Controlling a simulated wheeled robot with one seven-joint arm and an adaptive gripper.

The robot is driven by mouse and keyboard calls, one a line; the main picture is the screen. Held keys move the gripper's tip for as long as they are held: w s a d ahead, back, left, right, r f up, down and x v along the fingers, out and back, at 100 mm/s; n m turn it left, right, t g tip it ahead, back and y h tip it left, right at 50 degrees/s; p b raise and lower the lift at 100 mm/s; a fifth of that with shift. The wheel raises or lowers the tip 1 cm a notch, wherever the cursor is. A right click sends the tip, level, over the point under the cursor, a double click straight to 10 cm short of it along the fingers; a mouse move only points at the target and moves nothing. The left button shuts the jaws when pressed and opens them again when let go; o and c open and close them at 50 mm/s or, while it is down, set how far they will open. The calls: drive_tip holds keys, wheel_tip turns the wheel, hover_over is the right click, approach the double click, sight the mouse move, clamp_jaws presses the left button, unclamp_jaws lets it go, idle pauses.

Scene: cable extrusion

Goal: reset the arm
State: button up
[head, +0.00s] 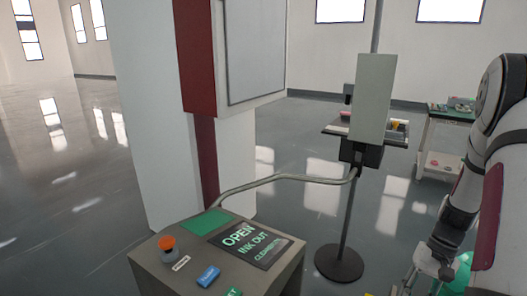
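My arm hangs down along the right edge of the head view, bent at the elbow. My gripper (415,284) is at the bottom right, pointing down and partly cut off by the lower edge. Its fingers are small and partly out of frame, so whether it is open or shut is unclear. I see nothing clearly held in it. A bright green thing (464,270) shows beside and behind the wrist, mostly hidden.
A grey console (170,272) with an orange knob (167,243), blue button (208,275) and dark sign (247,243) stands at bottom centre-left. A round-based stand (339,264) is right of it. A cart (444,142) stands behind my arm. Floor at left is clear.

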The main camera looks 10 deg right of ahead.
drive_tip(key=a+r+n+h, duration=0.2)
drive_tip(key=a+r+n, duration=0.2)
drive_tip(key=a+r, duration=1.4)
drive_tip(key=s+a+r+n+t+h, duration=0.1)
drive_tip(key=s+a+r+n+t, duration=0.1)
drive_tip(key=s+a+r, duration=0.4)
drive_tip(key=s+a+r+n+t+h, duration=0.1)
drive_tip(key=s+a+r, duration=0.15)
drive_tip(key=s, duration=0.65)
wheel_tip(320, 180, up, 16)
drive_tip(key=t+p, duration=0.3)
drive_tip(key=p, duration=1.2)
drive_tip(key=shift+a+f+n, duration=0.25)
drive_tip(key=shift+a+n, duration=0.05)
drive_tip(key=shift+a, duration=0.05)
